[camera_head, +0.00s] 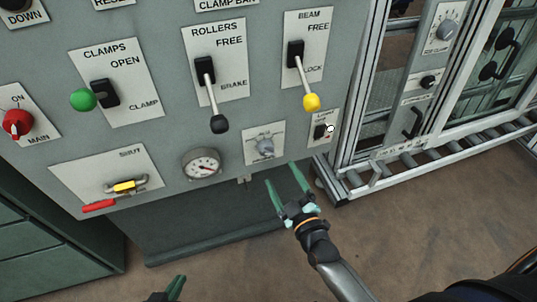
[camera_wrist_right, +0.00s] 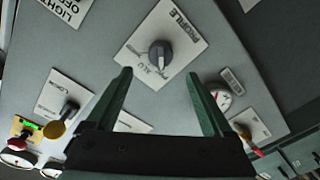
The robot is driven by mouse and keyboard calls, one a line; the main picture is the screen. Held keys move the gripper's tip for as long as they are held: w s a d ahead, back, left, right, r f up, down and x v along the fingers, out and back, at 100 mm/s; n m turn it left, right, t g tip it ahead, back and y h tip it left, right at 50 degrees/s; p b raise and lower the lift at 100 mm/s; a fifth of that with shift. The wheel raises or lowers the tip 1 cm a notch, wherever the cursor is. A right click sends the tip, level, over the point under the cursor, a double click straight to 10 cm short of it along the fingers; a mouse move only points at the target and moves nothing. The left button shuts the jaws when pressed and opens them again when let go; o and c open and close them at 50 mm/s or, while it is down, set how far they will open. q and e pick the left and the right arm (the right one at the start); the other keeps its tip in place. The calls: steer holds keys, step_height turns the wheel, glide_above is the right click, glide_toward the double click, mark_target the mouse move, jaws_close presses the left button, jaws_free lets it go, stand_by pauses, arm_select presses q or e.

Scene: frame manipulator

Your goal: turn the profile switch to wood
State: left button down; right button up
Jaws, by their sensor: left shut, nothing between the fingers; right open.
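The profile switch (camera_head: 265,145) is a small rotary knob on a light square plate, low on the grey panel. In the right wrist view the dark knob (camera_wrist_right: 160,53) is on a plate marked PROFILE, with ALU readable; the other small marks and the pointer's setting are unclear. My right gripper (camera_head: 285,174) is open and empty, below and a little right of the switch, apart from it. In its wrist view the two green fingers (camera_wrist_right: 158,75) point toward the plate, the knob between and beyond their tips. My left gripper (camera_head: 176,286) is shut and empty at the bottom edge, mostly out of view.
A pressure gauge (camera_head: 202,165) is left of the switch and a small light switch (camera_head: 320,131) is right of it. The yellow-tipped lever (camera_head: 311,101) and black-tipped lever (camera_head: 219,123) stick out above. A metal frame with rollers (camera_head: 390,170) stands right of the panel.

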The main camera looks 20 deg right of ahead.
mark_target(269, 154)
steer(key=w, duration=0.3)
steer(key=w+b, duration=0.1)
steer(key=w, duration=0.2)
steer(key=w+a, duration=0.1)
steer(key=w, duration=0.2)
steer(key=shift+b, duration=0.3)
steer(key=shift+c, duration=0.3)
jaws_close()
